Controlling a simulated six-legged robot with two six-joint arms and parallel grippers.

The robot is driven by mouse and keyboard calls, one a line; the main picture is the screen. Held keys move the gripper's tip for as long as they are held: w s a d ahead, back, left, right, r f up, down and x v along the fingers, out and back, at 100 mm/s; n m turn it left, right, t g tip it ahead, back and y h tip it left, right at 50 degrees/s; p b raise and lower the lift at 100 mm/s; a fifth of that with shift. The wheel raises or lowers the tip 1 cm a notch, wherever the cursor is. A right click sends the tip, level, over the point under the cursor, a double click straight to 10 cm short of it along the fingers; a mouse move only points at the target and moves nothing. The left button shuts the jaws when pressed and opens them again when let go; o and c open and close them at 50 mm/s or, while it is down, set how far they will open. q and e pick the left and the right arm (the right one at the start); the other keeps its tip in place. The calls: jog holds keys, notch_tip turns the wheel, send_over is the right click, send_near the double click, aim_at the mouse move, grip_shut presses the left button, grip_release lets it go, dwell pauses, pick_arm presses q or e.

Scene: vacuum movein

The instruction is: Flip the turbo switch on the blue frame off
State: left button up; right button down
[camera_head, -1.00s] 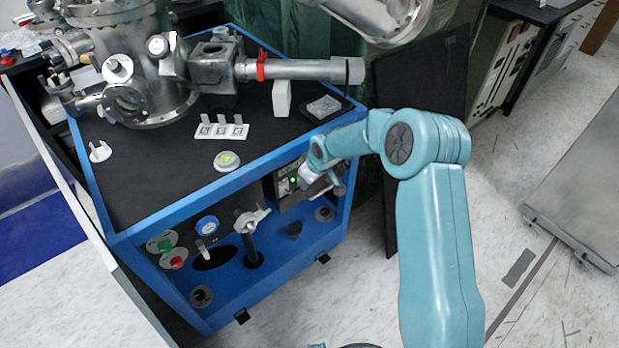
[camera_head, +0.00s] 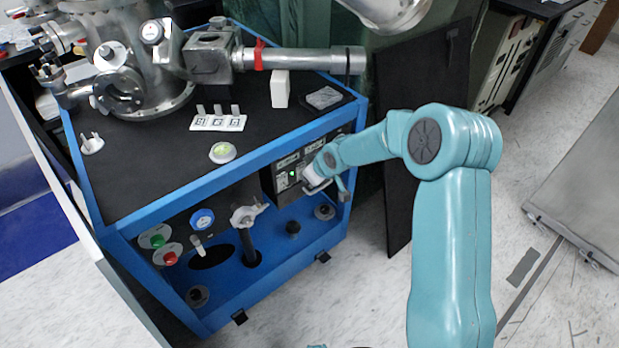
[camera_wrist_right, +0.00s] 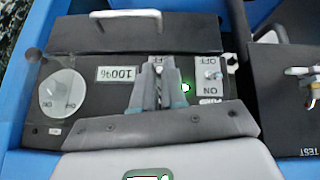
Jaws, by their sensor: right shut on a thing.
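The blue frame (camera_head: 232,182) carries a dark control panel (camera_head: 282,172) on its front. The head view also shows the right gripper (camera_head: 307,185) against the panel. My left gripper is not in view.
A metal bar handle (camera_wrist_right: 125,16) crosses the panel's edge in the wrist view. A second panel marked "TEST" (camera_wrist_right: 300,125) lies to its right. A metal chamber and tube (camera_head: 305,60) stand on the black top. A dark board (camera_head: 415,130) leans beside the frame.

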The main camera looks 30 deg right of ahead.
jog(key=shift+s+f+t+b, duration=0.1)
jog(key=shift+f+t+b, duration=0.4)
jog(key=shift+t+b, duration=1.4)
jog(key=shift+s+f+t+b, duration=0.15)
jog(key=shift+f+t+b, duration=0.45)
jog(key=shift+b, duration=2.45)
jog(key=shift+s+f+t+b, duration=0.1)
jog(key=shift+f+t+b, duration=0.25)
jog(key=shift+t+b, duration=1.6)
jog(key=shift+g+b, duration=0.55)
jog(key=c, duration=1.2)
grip_release()
jog(key=shift+y, duration=0.3)
jog(key=p+v, duration=0.3)
jog(key=v, duration=1.3)
jog(key=shift+s+p, duration=0.15)
jog(key=shift+p, duration=0.25)
